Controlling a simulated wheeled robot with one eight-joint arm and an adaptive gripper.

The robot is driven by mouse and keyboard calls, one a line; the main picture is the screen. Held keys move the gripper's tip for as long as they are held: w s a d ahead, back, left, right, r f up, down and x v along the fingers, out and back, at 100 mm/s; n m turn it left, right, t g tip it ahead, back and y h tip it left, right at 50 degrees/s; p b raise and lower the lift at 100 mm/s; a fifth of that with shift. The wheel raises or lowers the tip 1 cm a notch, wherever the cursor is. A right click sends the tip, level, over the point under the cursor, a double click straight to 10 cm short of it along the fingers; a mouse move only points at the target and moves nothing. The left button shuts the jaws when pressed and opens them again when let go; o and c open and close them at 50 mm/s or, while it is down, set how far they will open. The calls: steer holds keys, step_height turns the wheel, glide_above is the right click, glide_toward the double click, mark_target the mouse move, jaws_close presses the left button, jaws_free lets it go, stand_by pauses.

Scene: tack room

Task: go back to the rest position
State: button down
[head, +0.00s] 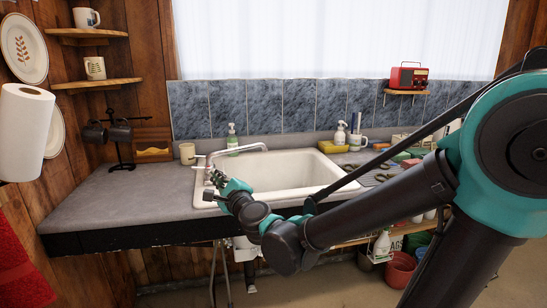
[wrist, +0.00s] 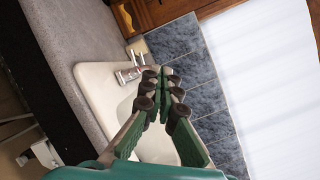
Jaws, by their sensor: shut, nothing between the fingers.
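My gripper (head: 213,177) is above the left front part of the white sink (head: 290,170) in the head view, in front of the faucet (head: 235,149). In the wrist view my gripper (wrist: 163,72) has its dark green fingers brought together at the tips, with nothing between them. The sink (wrist: 97,75) and the faucet (wrist: 131,72) lie beyond the fingers there. My arm reaches in from the right of the head view and hides part of the sink's front edge.
The grey counter (head: 110,196) left of the sink is mostly clear. A dark mug stand (head: 118,150) is at the left. Dishes and a rack (head: 410,147) crowd the right side.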

steer(key=s+d+f+n+g+h, duration=0.2)
steer(key=d+f+n+g, duration=0.2)
steer(key=d+f+n, duration=0.45)
steer(key=s+d+f+n+g+h, duration=0.2)
steer(key=d+f+n+g, duration=0.1)
steer(key=d+f+n, duration=0.55)
steer(key=s+d+f+g+h, duration=0.1)
steer(key=s+d+f+h, duration=0.1)
steer(key=d, duration=0.4)
steer(key=s+d+f+n+g+h, duration=0.1)
steer(key=s+d+f+g+h, duration=0.1)
steer(key=s+d+f, duration=0.3)
steer(key=s+d+f+g+h, duration=0.1)
steer(key=s+d+f, duration=0.3)
steer(key=d, duration=0.4)
steer(key=shift+f+n+g+h, duration=0.3)
steer(key=shift+f+h, duration=0.15)
steer(key=shift+h, duration=0.15)
